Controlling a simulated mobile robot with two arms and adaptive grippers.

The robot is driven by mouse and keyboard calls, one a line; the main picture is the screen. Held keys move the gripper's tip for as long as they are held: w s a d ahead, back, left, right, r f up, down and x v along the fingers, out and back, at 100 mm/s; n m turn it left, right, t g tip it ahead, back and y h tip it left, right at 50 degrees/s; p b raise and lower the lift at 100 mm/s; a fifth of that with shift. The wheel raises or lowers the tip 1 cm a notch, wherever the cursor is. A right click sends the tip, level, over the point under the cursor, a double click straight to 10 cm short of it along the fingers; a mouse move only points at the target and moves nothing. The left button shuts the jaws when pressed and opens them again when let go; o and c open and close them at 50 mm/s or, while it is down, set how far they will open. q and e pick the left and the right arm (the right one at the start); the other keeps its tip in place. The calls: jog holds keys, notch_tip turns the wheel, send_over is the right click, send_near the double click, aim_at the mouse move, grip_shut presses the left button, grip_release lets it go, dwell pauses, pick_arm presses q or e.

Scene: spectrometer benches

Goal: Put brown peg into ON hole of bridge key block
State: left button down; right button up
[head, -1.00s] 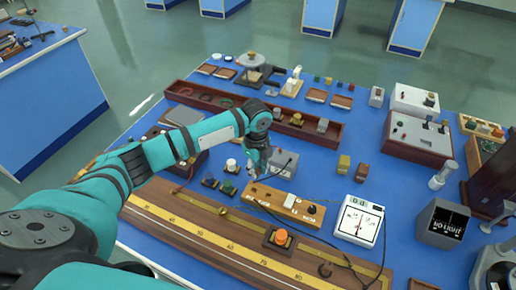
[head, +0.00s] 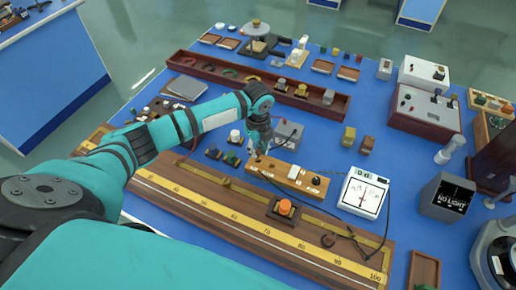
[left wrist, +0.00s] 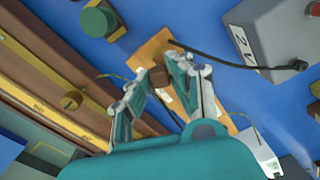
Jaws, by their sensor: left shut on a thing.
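The bridge key block (head: 283,177) is a light wooden bar on the blue bench, with white labels and a dark knob near its right end. It also shows in the left wrist view (left wrist: 150,49), partly hidden behind my fingers. My left gripper (head: 257,155) is over the block's left end. In the left wrist view my left gripper (left wrist: 160,74) is shut on the brown peg (left wrist: 158,77), which sits between the fingertips over the block. Whether the peg touches the block or a hole, I cannot tell. My right gripper is out of view.
A black wire runs from a grey box (head: 288,134) to the block. A white meter (head: 363,194) stands right of the block. Small knobs (head: 213,150) stand left of the gripper.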

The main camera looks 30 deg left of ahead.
pick_arm(q)
jog(key=shift+f+b, duration=0.6)
jog(key=shift+f, duration=0.2)
jog(key=shift+f+b, duration=0.35)
jog(key=shift+f, duration=0.55)
jog(key=c, duration=1.1)
grip_release()
notch_tip(320, 180, up, 12)
